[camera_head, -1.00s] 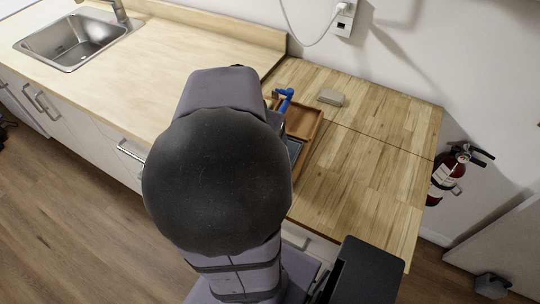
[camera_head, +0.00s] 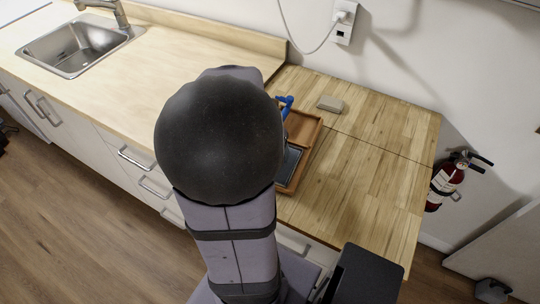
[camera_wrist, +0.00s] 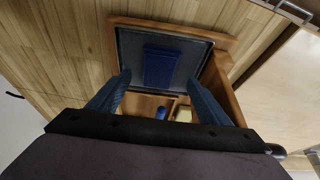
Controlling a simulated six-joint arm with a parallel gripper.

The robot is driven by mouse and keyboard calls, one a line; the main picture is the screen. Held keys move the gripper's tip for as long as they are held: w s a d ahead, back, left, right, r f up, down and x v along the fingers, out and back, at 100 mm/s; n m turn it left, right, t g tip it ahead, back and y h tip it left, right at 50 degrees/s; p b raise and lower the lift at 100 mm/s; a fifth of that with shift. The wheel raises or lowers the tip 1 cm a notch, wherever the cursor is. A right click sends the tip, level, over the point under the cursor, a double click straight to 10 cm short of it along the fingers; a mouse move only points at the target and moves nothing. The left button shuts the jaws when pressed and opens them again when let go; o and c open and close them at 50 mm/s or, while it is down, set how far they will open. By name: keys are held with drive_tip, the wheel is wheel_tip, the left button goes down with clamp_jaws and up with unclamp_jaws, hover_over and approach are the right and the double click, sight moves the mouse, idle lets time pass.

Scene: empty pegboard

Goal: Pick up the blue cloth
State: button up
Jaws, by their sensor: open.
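The blue cloth (camera_wrist: 162,68) lies as a folded, dark blue rectangle on a grey panel in a wooden tray (camera_wrist: 228,92). My gripper (camera_wrist: 158,77) is open, its two blue fingers apart and pointing toward the panel. The cloth shows between and beyond the fingertips, with nothing held. In the head view the tray (camera_head: 309,148) stands on the wooden counter, partly hidden by my arm.
A blue object (camera_wrist: 161,112) and a yellowish object (camera_wrist: 183,114) sit in the tray's other compartments. A beige block (camera_head: 330,103) lies behind the tray. The counter (camera_head: 370,185) to the right is clear. A wall outlet with a cable (camera_head: 342,20) is behind.

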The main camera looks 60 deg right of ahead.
drive_tip(key=shift+x, duration=1.65)
drive_tip(key=shift+s, duration=0.1)
drive_tip(key=c, duration=1.2)
drive_tip(key=shift+r, duration=0.1)
wheel_tip(320, 180, up, 10)
